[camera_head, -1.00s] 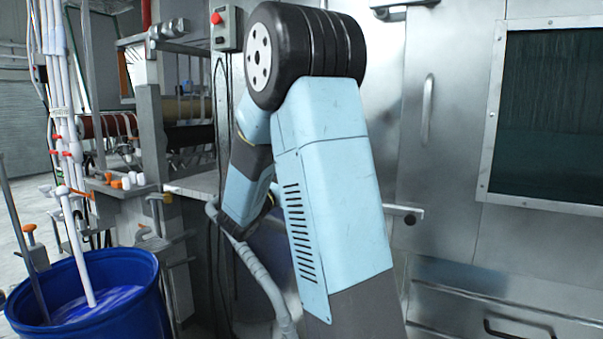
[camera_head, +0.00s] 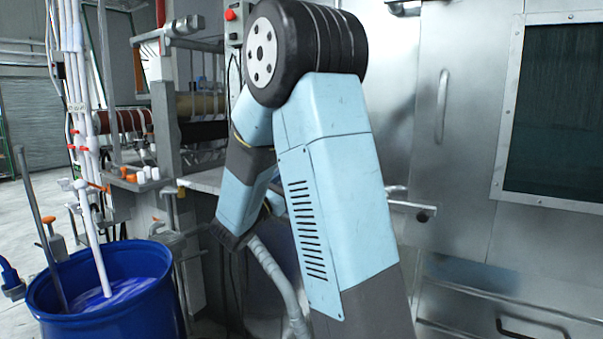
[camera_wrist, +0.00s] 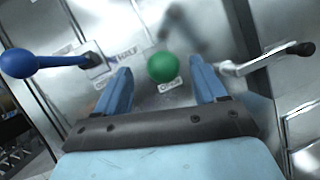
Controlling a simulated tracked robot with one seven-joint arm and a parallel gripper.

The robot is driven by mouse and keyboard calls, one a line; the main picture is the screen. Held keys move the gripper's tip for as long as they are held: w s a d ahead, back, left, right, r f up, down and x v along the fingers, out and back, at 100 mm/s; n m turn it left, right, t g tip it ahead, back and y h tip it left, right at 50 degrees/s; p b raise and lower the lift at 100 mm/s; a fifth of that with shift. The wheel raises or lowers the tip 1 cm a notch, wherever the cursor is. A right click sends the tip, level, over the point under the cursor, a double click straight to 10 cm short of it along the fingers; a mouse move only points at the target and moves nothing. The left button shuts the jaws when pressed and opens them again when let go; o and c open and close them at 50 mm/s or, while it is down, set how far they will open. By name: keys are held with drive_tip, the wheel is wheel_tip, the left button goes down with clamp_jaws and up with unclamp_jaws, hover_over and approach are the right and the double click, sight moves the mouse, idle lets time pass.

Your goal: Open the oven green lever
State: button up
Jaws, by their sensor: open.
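The green lever shows in the wrist view as a round green knob (camera_wrist: 162,67), with a small label just below it in the picture. My gripper (camera_wrist: 165,80) is open, with its two blue fingers apart on either side of the knob in the picture. Whether the fingers reach as far as the knob cannot be told. Nothing is seen held between them. In the head view the green knob and my fingertips are hidden behind my arm.
A blue-knobbed lever (camera_wrist: 20,63) stands left of my fingers, and a metal handle with a dark tip (camera_wrist: 300,48) is at the right. A blue barrel (camera_head: 105,310) stands at lower left. The steel oven front (camera_head: 465,130) fills the right side.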

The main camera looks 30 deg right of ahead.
drive_tip(key=v, duration=0.8)
drive_tip(key=shift+a+f, duration=0.1)
drive_tip(key=s+d+f+m+g+y, duration=0.25)
drive_tip(key=s+m+g+y, duration=0.2)
drive_tip(key=s, duration=0.45)
drive_tip(key=s+d+f+m+g+y, duration=0.1)
drive_tip(key=s+d+m+g+y, duration=0.4)
drive_tip(key=s, duration=0.4)
drive_tip(key=s+a+r+m+t+y, duration=0.1)
drive_tip(key=s+a+m+t+y, duration=0.2)
drive_tip(key=a+y, duration=0.3)
drive_tip(key=s+a+r+m+t+y, duration=0.1)
drive_tip(key=s+a+m+t+y, duration=0.2)
drive_tip(key=a+m+t+y, duration=0.2)
drive_tip(key=a+m+y, duration=0.1)
drive_tip(key=a, duration=0.1)
drive_tip(key=shift+s+a+r, duration=0.2)
drive_tip(key=shift+s+a, duration=0.15)
drive_tip(key=shift+a, duration=0.05)
